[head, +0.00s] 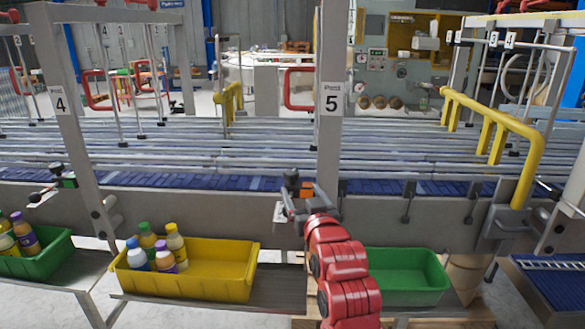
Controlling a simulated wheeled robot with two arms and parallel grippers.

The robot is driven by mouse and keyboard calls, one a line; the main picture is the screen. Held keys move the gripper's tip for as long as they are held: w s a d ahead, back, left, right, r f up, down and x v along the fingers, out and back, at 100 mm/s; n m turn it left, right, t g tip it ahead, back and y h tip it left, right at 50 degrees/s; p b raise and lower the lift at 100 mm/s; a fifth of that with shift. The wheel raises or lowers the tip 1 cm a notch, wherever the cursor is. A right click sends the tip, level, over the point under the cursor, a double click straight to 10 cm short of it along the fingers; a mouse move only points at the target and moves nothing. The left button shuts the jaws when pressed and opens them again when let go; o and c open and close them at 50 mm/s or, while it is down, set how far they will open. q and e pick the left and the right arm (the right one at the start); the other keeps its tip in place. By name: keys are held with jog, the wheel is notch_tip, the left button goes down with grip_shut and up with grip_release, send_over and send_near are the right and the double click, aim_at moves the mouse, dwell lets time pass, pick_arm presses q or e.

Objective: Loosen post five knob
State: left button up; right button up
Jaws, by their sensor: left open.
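My left gripper (302,200), on a red arm, comes up from below. Its jaws are open just below and in front of the knob, partly hiding the fitting. I cannot tell whether they touch it. My right gripper is not in view.
A yellow bin (240,258) with several bottles stands on the shelf at lower left, and a green bin (440,275) at lower right. Post 4 (60,104) is at left with its own black knob (55,168). A yellow guard rail (525,165) is at right. The conveyor (200,150) runs behind.

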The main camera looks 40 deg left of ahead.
aim_at(293, 177)
pick_arm(q)
jog(key=p+x, duration=0.3)
jog(key=x, duration=0.6)
jog(key=shift+w+a+r, duration=0.1)
jog(key=shift+w+a, duration=0.1)
jog(key=shift+a, duration=0.05)
jog(key=shift+w+a, duration=0.2)
jog(key=shift+w, duration=0.05)
